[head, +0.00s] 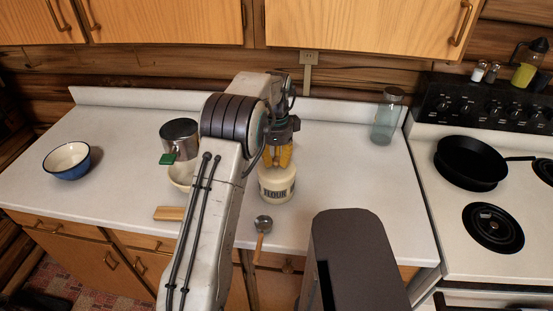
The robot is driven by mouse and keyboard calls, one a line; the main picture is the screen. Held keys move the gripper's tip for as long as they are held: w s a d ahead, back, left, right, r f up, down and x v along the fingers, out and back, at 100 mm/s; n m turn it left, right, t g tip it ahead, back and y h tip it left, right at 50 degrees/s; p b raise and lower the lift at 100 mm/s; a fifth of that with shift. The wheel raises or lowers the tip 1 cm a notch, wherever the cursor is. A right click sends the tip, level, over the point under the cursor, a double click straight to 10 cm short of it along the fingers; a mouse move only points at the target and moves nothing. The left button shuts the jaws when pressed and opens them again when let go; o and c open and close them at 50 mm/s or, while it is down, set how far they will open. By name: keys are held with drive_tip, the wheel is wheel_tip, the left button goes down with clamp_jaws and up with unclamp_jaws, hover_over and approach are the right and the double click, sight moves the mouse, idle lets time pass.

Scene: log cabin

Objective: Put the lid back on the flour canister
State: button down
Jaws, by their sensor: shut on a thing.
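The cream flour canister (276,194), with FLOUR lettered on its front, stands upright on the white counter just right of my arm. My gripper (279,164), with yellow fingers, points down directly over the canister top and is shut on the lid. The lid is mostly hidden by the fingers and blends with the cream top. I cannot tell whether it sits flush on the rim or slightly above it.
A metal sifter (180,137) with a green tab is beside a cream bowl (180,176), left of my arm. A wooden block (168,213), scoop (263,224), blue bowl (68,165) and glass jar (386,122) are also on the counter (115,135). The stove (460,225) is right.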

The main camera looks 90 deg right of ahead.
drive_tip(key=shift+c, duration=2.3)
unclamp_jaws()
drive_tip(key=shift+r, duration=0.1)
drive_tip(key=shift+r+p, duration=2.1)
drive_tip(key=shift+r, duration=1.35)
drive_tip(key=shift+c, duration=0.3)
clamp_jaws()
